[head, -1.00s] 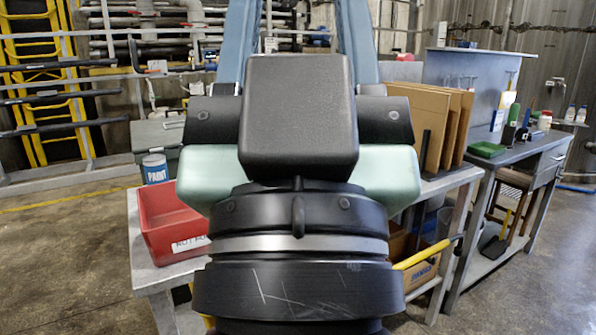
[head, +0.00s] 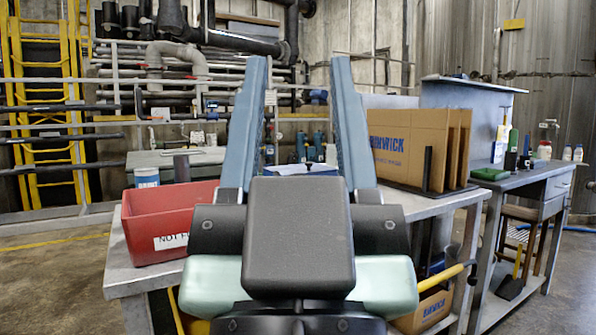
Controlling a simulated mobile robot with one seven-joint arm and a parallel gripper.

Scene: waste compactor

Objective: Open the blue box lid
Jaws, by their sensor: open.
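A low blue shape (head: 300,169), which looks like the top of the blue box, shows between my gripper's fingers, beyond them on the workbench. Its sides and any lid edge are mostly hidden behind my gripper. My gripper (head: 299,72) points away from me, with two long blue-grey fingers spread wide apart and nothing between them. How far the fingertips are from the blue shape, I cannot tell.
A red bin (head: 150,225) stands on the workbench (head: 135,283) at the left. Upright cardboard sheets (head: 400,147) in a rack stand at the right. A second bench (head: 530,187) holds bottles and a green tray (head: 490,174). Pipes and rails line the back.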

